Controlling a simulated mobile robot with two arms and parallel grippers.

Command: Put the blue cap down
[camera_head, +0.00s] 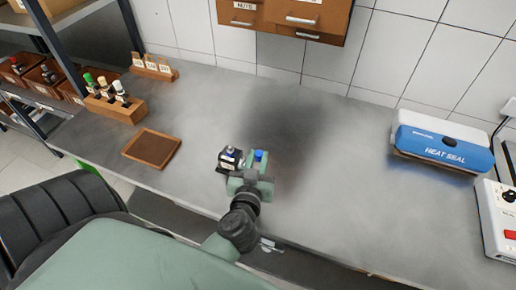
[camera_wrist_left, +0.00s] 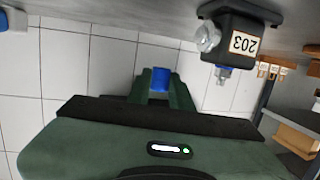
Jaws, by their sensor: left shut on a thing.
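My left gripper (camera_head: 256,165) is over the front middle of the grey bench (camera_head: 330,190). It is shut on a small blue cap (camera_head: 258,155), which also shows between the green fingers in the left wrist view (camera_wrist_left: 160,79). The black pump (camera_head: 229,160) stands on the bench just left of the gripper. In the left wrist view, which is upside down, the pump (camera_wrist_left: 238,42) carries a label 203 and has a clear knob at its side. The cap appears apart from the pump. My right gripper is out of view.
A brown tray (camera_head: 152,148) lies empty left of the pump. Behind it are a wooden block (camera_head: 115,108) with capped bottles and a small rack (camera_head: 155,68) with tags. A blue heat sealer (camera_head: 443,148) stands far right. The bench between is clear.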

